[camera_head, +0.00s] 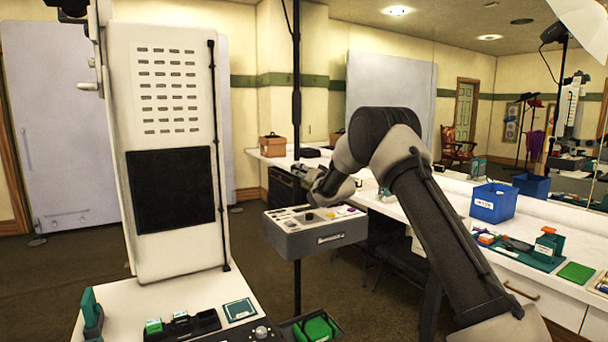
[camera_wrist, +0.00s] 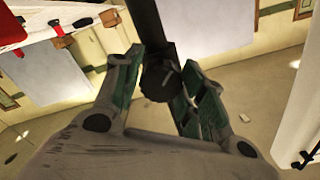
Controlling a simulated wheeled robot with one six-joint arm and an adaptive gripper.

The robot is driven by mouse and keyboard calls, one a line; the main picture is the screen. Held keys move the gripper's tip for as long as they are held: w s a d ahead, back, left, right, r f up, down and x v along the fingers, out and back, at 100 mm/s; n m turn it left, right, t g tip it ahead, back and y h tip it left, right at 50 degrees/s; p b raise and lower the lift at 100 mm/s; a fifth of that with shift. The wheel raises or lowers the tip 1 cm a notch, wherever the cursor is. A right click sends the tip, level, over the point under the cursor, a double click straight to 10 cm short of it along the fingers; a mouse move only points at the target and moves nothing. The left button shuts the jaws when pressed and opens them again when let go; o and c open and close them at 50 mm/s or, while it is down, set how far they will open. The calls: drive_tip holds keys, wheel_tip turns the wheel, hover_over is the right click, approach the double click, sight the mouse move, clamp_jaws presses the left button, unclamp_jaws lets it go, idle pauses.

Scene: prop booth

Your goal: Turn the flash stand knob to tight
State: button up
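The flash stand (camera_head: 296,90) is a thin black upright pole in the middle of the head view. In the wrist view its dark pole (camera_wrist: 149,22) comes down from the top edge. The dark round knob (camera_wrist: 158,82) has a short pale mark on its face. My gripper (camera_head: 312,180) is at the pole in the head view, where the knob cannot be made out. In the wrist view my gripper (camera_wrist: 163,68) is open, with its green-lined fingers on either side of the knob. A gap shows at the left finger; contact at the right finger is unclear.
A grey box with small controls (camera_head: 315,238) is just below my gripper, around the pole. A white panel cabinet (camera_head: 170,200) stands at left. A white counter (camera_head: 455,205) with a blue bin (camera_head: 494,203) runs along the right.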

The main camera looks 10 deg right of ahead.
drive_tip(key=shift+o, duration=1)
drive_tip(key=shift+s+r, duration=0.1)
drive_tip(key=v, duration=1.1)
drive_tip(key=shift+s, duration=0.35)
drive_tip(key=shift+d, duration=0.2)
